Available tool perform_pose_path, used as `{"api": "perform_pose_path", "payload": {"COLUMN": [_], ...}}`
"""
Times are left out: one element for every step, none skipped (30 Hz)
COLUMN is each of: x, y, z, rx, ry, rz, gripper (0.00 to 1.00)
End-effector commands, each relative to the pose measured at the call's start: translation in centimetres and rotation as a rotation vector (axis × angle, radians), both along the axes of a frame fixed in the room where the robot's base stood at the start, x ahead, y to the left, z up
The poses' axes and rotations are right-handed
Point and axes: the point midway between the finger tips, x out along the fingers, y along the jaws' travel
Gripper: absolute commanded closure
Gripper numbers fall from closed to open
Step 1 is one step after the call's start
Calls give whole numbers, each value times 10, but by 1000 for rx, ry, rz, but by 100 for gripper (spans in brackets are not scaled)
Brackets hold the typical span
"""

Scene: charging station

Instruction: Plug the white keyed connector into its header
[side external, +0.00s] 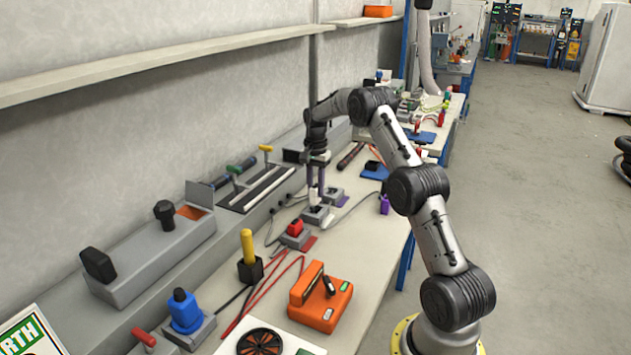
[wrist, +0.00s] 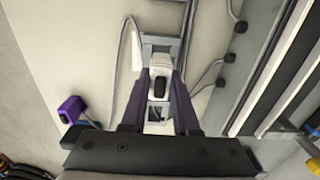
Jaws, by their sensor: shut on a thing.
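My gripper (side external: 316,187) points down over the bench; its purple fingers (wrist: 160,82) show in the wrist view. They are shut on the white connector (wrist: 160,78), a small pale block with a dark top; a pale bit of it shows in the side view (side external: 314,198). Directly below is a grey block (side external: 318,216) on the bench, probably the header. In the wrist view a grey frame with a square opening (wrist: 157,114) shows between the fingers, nearer the wrist. Whether the connector touches the block or is seated in it, I cannot tell.
A grey block (side external: 335,196) with a cable stands just behind. A red-topped block (side external: 295,232) is in front. A purple plug (side external: 384,204) stands at the right, also in the wrist view (wrist: 70,108). An orange box (side external: 321,300) sits nearer. A grey rail runs along the wall.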

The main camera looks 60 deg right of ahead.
Motion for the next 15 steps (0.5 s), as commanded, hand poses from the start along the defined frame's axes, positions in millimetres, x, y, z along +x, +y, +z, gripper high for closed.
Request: {"api": "perform_pose_path", "payload": {"x": [0,0,0,0,0,0,0,0,0,0,0,0,0,0,0], "y": [0,0,0,0,0,0,0,0,0,0,0,0,0,0,0], "z": [-4,-6,-8,-9,-11,-12,-13,-14,-15,-15,-16,-16,-16,-16,-16], "rx": [0,0,0,0,0,0,-1,-1,-1,-1,-1,-1,-1,-1,-1], "ry": [0,0,0,0,0,0,-1,-1,-1,-1,-1,-1,-1,-1,-1], "rz": [0,0,0,0,0,0,0,0,0,0,0,0,0,0,0], "gripper": [100,100,100,100,100,100,100,100,100,100,100,100,100,100,100]}}
